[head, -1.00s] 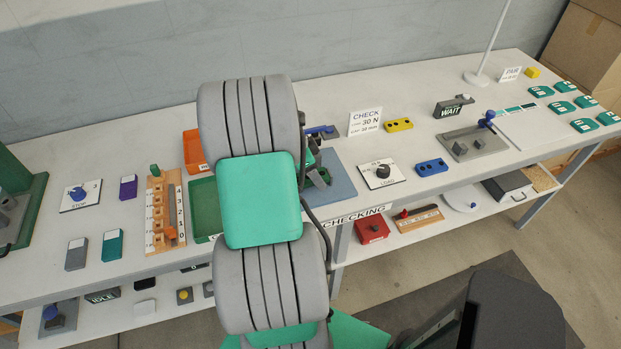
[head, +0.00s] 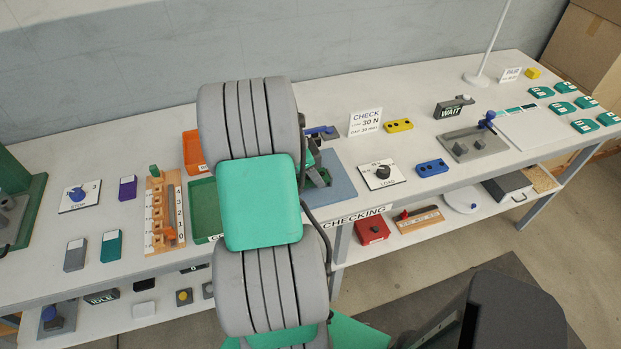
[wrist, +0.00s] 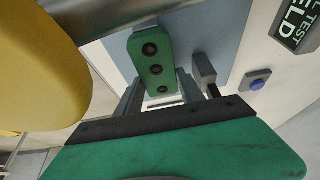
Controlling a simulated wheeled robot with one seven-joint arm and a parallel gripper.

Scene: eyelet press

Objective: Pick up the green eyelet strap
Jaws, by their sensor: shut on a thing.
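The green eyelet strap (wrist: 153,62) shows in the wrist view, a rounded green piece with several dark eyelet holes in a row. My gripper (wrist: 166,84) has its grey fingers on either side of the strap's near end and is shut on it. A blue-grey plate (wrist: 197,35) lies behind the strap; whether the strap touches it I cannot tell.
In the wrist view a large yellow rounded part (wrist: 40,65) and a metal bar (wrist: 105,14) are close by. In the head view a green tray (head: 203,215) and orange bin (head: 192,150) stand left of the arm. A load dial (head: 383,172) and blue block (head: 432,168) stand right.

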